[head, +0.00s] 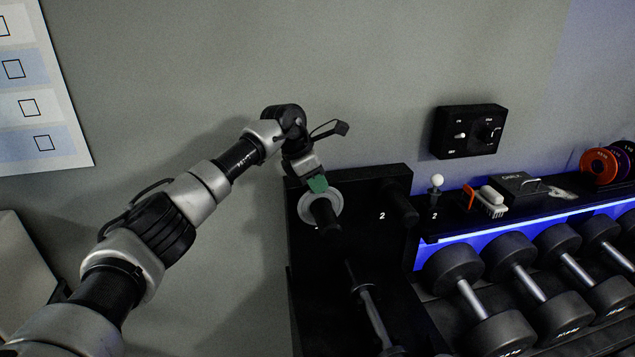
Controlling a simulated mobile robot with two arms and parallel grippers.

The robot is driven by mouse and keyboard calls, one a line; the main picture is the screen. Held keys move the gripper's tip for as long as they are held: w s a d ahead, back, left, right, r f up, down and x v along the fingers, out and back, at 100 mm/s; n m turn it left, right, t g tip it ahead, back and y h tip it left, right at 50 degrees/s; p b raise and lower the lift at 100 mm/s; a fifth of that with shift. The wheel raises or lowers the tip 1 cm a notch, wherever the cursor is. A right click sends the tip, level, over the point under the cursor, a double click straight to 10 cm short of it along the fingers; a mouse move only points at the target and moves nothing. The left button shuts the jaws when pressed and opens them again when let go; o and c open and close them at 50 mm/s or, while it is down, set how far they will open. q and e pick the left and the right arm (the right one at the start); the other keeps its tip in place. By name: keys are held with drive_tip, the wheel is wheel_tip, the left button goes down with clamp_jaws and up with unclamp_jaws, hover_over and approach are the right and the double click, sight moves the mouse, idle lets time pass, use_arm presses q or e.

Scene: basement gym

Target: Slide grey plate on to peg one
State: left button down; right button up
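The grey plate (335,206) is a light disc at the left of the black rack board (360,187). The dark left peg (325,216) sticks out through the middle of the plate, so the plate sits around it, near the board. The peg's number is mostly hidden; I take it as peg one. My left gripper (318,184) is at the plate's upper edge, its green fingertip overlapping the rim. Whether its fingers are closed on the plate is too small to tell. My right gripper is out of view.
A second peg (401,204), marked 2, is bare to the right. A shelf holds a white-knobbed stand (436,186), a brush (487,201), a black box (518,187) and coloured discs (599,166). Dumbbells (478,297) line the lower right. A control box (468,131) hangs on the wall.

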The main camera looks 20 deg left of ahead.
use_arm(q)
drive_tip(key=c, duration=1.2)
unclamp_jaws()
drive_tip(key=shift+c, duration=0.2)
drive_tip(key=b+v, duration=0.3)
drive_tip(key=v, duration=0.8)
